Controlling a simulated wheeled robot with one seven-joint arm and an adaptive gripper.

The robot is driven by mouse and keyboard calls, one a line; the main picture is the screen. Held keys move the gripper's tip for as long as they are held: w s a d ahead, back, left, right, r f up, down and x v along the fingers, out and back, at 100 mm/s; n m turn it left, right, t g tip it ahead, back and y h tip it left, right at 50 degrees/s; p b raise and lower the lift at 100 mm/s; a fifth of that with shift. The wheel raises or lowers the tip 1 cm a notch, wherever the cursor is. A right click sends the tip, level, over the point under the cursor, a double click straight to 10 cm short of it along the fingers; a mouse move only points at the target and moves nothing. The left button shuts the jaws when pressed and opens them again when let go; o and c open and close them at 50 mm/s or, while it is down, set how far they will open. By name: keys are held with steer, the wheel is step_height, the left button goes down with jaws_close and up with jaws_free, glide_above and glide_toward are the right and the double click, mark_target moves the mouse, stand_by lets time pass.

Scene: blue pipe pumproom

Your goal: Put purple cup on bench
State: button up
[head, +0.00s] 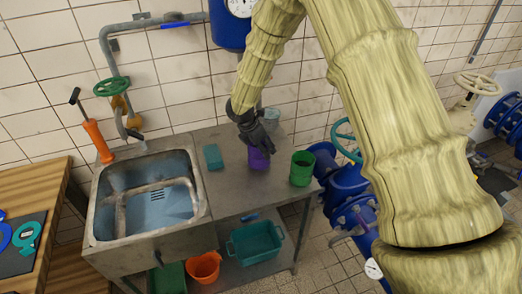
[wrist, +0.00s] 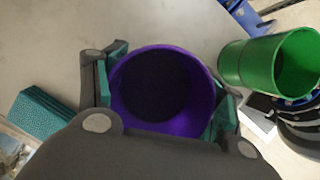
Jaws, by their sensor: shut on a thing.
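The purple cup (head: 258,160) is at the metal bench (head: 228,196), upright, right of the sink. In the wrist view the purple cup (wrist: 203,119) shows its dark open mouth between the finger pads. My gripper (head: 257,142) is shut on the cup from above; in the wrist view its fingers (wrist: 165,98) press on both sides. The cup's base is hard to see, so I cannot tell whether it touches the bench top.
A green cup (head: 302,168) stands close on the right, near the bench edge. A teal block (head: 213,157) lies to the left. A sink (head: 148,196) with a tap fills the bench's left part. A grey container (head: 270,117) is behind my gripper. The front bench top is clear.

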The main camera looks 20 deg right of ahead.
steer(key=shift+f+p, duration=0.45)
steer(key=shift+f, duration=0.85)
steer(key=shift+f, duration=0.1)
steer(key=o, duration=1.6)
steer(key=shift+a+r, duration=0.15)
steer(key=shift+r, duration=0.2)
steer(key=shift+s+a+r+b, duration=0.2)
steer(key=shift+a+r+b, duration=0.2)
steer(key=shift+a+r, duration=0.1)
steer(key=shift+s+a+r+b, duration=0.2)
steer(key=shift+a+r+b, duration=0.15)
steer(key=shift+r, duration=0.1)
steer(key=s+a+b, duration=0.1)
steer(key=a, duration=0.2)
steer(key=s+a+b, duration=0.1)
steer(key=s+a, duration=0.1)
steer(key=a, duration=0.1)
steer(key=s+a+b, duration=0.1)
steer(key=a, duration=0.3)
steer(key=shift+s+r, duration=0.15)
steer(key=shift+s, duration=0.2)
